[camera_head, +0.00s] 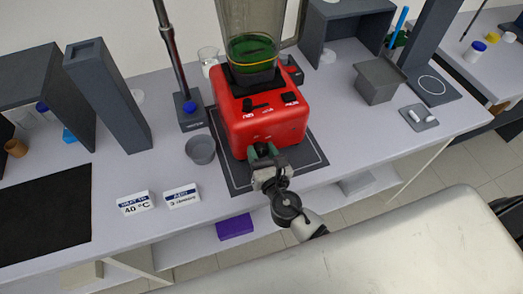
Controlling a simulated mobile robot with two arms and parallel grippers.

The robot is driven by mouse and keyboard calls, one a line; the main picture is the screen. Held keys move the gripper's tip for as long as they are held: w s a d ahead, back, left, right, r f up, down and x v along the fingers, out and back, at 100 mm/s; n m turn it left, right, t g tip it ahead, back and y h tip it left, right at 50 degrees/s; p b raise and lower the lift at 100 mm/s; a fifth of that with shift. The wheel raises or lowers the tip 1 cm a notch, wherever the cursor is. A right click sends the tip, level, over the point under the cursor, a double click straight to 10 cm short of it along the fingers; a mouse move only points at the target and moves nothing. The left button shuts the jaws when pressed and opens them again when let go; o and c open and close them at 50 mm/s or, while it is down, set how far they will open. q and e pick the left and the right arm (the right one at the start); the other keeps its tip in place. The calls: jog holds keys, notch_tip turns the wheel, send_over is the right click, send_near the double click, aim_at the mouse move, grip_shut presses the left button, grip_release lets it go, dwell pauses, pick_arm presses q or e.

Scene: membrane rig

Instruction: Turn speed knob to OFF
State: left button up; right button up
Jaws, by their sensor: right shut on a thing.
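A red blender base (225,112) stands on a dark mat (238,180) on the bench. A clear jar (250,22) with green liquid sits on top of it. My right gripper (262,151) is at the lower front face of the base, just below small white marks. It is shut on the speed knob there, which the fingers mostly hide. I cannot read the knob's setting. My left gripper is out of view.
A grey cup (201,149) and a stand with a blue knob (191,115) are left of the blender. Two label cards (134,203) stand at the front left. A grey box (378,82) and a small tray (419,117) are on the right.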

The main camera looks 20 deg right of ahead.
jog(key=shift+f, duration=0.1)
jog(key=o, duration=0.9)
jog(key=shift+s+f, duration=0.1)
jog(key=shift+s, duration=0.45)
jog(key=s+b, duration=0.1)
jog(key=s, duration=0.4)
jog(key=s+b, duration=0.2)
jog(key=s, duration=0.2)
jog(key=shift+s+d+b, duration=0.2)
jog(key=shift+s+b, duration=0.1)
jog(key=shift+s, duration=0.05)
